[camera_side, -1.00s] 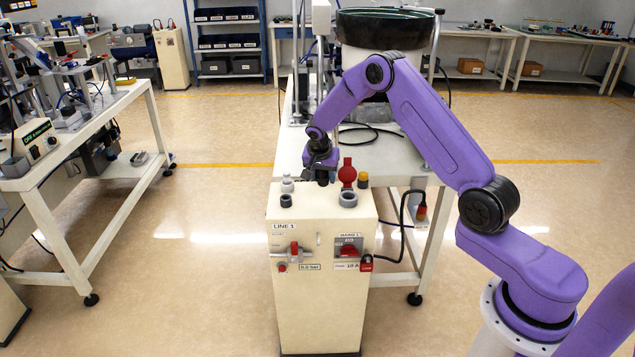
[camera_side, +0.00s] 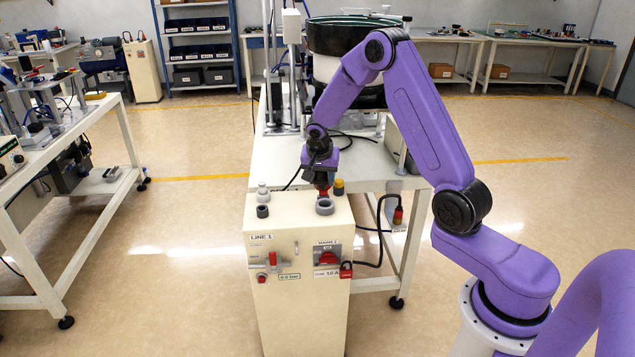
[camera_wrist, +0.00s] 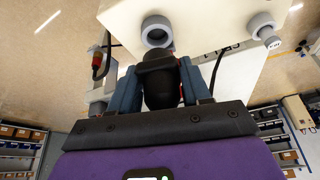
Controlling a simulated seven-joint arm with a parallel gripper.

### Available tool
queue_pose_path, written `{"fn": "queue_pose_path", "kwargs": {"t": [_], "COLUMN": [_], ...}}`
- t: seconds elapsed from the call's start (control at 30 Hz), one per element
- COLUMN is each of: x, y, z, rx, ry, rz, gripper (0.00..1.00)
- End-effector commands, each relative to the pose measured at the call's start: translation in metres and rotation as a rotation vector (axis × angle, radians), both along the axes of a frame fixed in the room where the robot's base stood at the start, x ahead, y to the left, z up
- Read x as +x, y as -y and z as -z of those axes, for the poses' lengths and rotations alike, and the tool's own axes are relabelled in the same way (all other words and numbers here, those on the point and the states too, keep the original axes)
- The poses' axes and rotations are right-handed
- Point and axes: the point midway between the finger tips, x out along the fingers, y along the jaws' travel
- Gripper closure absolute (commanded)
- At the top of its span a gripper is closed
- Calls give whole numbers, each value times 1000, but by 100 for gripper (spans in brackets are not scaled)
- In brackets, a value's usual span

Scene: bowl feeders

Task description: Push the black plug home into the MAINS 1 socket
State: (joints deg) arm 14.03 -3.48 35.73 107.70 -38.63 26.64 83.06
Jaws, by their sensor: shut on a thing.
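My gripper (camera_side: 321,181) is above the back of the cream cabinet (camera_side: 298,300), behind the grey ring socket (camera_side: 324,206) above the MAINS 1 label (camera_side: 326,243). In the wrist view my gripper (camera_wrist: 158,76) is shut on the black plug (camera_wrist: 157,88). In the side view the black plug is hard to tell from the dark jaws. A red part (camera_side: 323,191) shows just below the jaws.
Dark (camera_side: 262,211) and pale (camera_side: 262,192) fittings stand left. The cabinet front carries a red switch (camera_side: 327,258) and padlock (camera_side: 346,268). A red connector (camera_side: 398,215) hangs at the table side.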

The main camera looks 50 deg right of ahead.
Motion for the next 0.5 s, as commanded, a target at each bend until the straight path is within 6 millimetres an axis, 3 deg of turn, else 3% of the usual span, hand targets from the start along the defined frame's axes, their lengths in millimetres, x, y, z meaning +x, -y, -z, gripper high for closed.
{"fn": "queue_pose_path", "kwargs": {"t": [0.03,0.2,0.5], "x": [6,19,22], "y": [14,40,48], "z": [4,10,24], "rx": [2,7,8], "ry": [3,9,9], "rz": [6,2,-3], "gripper": [89,89,89]}}
